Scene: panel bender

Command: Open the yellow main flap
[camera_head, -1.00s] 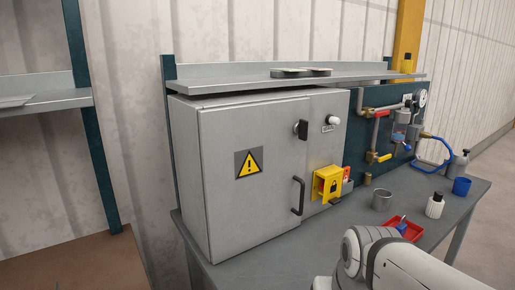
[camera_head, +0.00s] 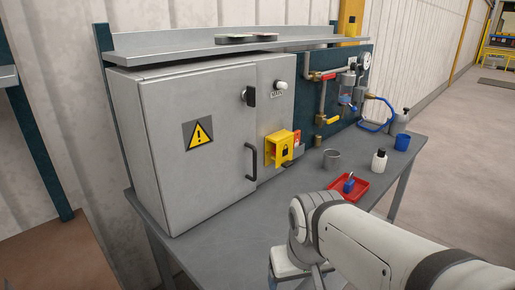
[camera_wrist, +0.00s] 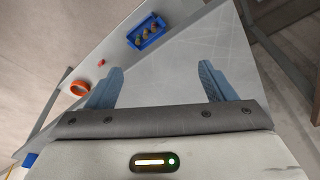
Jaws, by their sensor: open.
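The yellow main flap (camera_head: 280,148) with a dark padlock symbol is on the lower right front of the grey cabinet (camera_head: 215,110), below the round white knob marked MAIN. It looks closed, though I cannot be sure. Red shows just to its right. In the wrist view my gripper (camera_wrist: 160,88) is open and empty, its two blue-grey fingers wide apart above a pale surface. The flap is not in the wrist view. In the head view my arm is at the lower right, in front of the table and well apart from the flap; the fingers there are not clear.
The table (camera_head: 235,235) holds a metal cup (camera_head: 331,159), a red tray (camera_head: 349,186), a white bottle (camera_head: 379,162) and a blue cup (camera_head: 402,142). A black door handle (camera_head: 251,162) sticks out left of the flap. The wrist view shows a blue bin (camera_wrist: 147,32) and an orange ring (camera_wrist: 79,89).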

